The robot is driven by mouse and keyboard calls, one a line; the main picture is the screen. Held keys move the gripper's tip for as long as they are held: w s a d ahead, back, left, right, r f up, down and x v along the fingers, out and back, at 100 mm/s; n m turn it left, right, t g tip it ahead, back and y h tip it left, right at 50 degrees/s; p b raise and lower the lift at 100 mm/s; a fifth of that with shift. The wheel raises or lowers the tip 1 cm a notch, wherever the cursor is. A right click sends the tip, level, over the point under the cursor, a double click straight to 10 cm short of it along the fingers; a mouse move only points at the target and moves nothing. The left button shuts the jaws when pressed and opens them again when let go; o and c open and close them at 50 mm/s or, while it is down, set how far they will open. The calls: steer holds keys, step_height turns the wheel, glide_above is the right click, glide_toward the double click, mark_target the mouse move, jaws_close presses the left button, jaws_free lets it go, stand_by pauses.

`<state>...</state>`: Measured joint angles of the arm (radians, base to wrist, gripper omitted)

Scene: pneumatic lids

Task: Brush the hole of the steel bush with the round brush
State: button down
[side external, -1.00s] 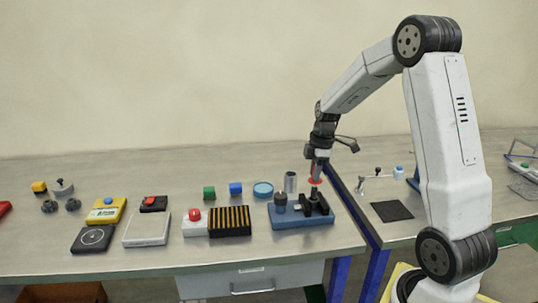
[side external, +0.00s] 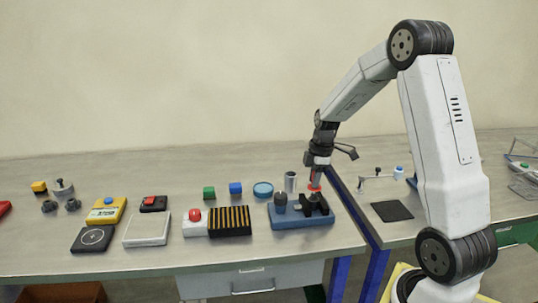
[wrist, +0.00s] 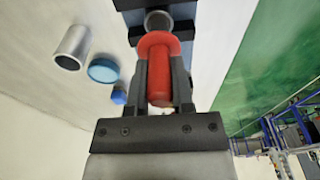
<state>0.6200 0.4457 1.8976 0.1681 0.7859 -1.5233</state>
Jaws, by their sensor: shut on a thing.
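My gripper (wrist: 162,85) is shut on the red handle of the round brush (wrist: 160,78), whose wide red collar faces away from the wrist. The red handle also shows in the side view (side external: 315,180), upright just above the dark vise (side external: 316,205) on the blue base (side external: 300,223). In the wrist view a grey steel ring (wrist: 158,20), seemingly the steel bush, sits between the dark vise jaws straight beyond the collar. The bristles are hidden behind the collar, so I cannot tell how deep they are in the hole.
A hollow steel cylinder (side external: 290,182) and a round blue dish (side external: 263,189) stand behind the base. A black mat (side external: 392,211) lies right.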

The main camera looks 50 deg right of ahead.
steer(key=shift+f, duration=0.2)
steer(key=shift+r, duration=0.2)
steer(key=shift+r, duration=0.85)
steer(key=shift+f, duration=0.2)
steer(key=shift+f, duration=0.85)
steer(key=shift+r, duration=0.15)
steer(key=shift+r, duration=0.85)
